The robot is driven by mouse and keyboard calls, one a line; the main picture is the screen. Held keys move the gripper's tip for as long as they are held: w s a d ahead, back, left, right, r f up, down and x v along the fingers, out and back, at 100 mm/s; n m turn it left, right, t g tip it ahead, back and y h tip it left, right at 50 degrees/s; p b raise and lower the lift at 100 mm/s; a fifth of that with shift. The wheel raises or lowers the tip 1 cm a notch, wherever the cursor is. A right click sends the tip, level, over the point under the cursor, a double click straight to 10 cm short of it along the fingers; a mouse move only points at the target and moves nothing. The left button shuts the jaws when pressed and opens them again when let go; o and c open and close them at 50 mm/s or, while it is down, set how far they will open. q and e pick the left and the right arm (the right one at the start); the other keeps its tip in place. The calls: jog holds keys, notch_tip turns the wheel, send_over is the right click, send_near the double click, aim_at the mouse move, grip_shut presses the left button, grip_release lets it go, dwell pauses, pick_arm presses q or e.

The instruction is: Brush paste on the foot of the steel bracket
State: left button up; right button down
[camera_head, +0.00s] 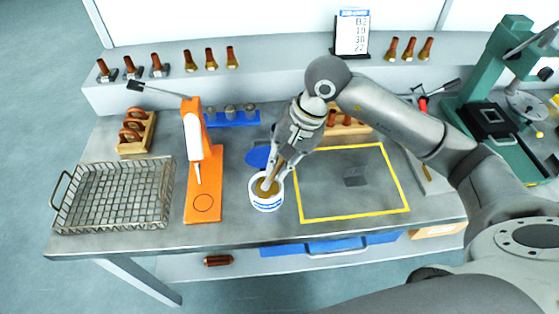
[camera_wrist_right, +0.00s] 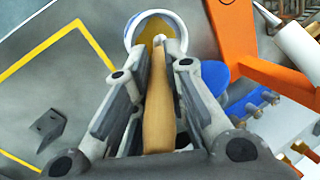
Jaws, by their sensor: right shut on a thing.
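My right gripper (camera_head: 281,168) is shut on a wooden-handled brush (camera_wrist_right: 159,112). The brush points down into a white pot with blue bands (camera_head: 267,206), which holds yellow-brown paste (camera_wrist_right: 154,32). The bristles are at or in the paste; their exact depth is hidden. The steel bracket (camera_head: 356,176) is a small dark grey piece inside the yellow-outlined area, right of the pot. It also shows at the left of the wrist view (camera_wrist_right: 48,127), apart from the gripper. My left gripper is not in view.
A blue lid (camera_head: 257,157) lies behind the pot. An orange dispenser stand (camera_head: 203,185) and a wire basket (camera_head: 115,196) stand to the left. A green press (camera_head: 490,110) stands at the right. The yellow-outlined area (camera_head: 325,190) is otherwise mostly clear.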

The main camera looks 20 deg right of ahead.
jog(key=shift+s+f, duration=0.1)
jog(key=shift+f, duration=0.05)
jog(key=shift+r+p, duration=0.45)
jog(key=shift+r, duration=0.7)
jog(key=shift+r+p, duration=0.8)
jog(key=shift+r, duration=1.65)
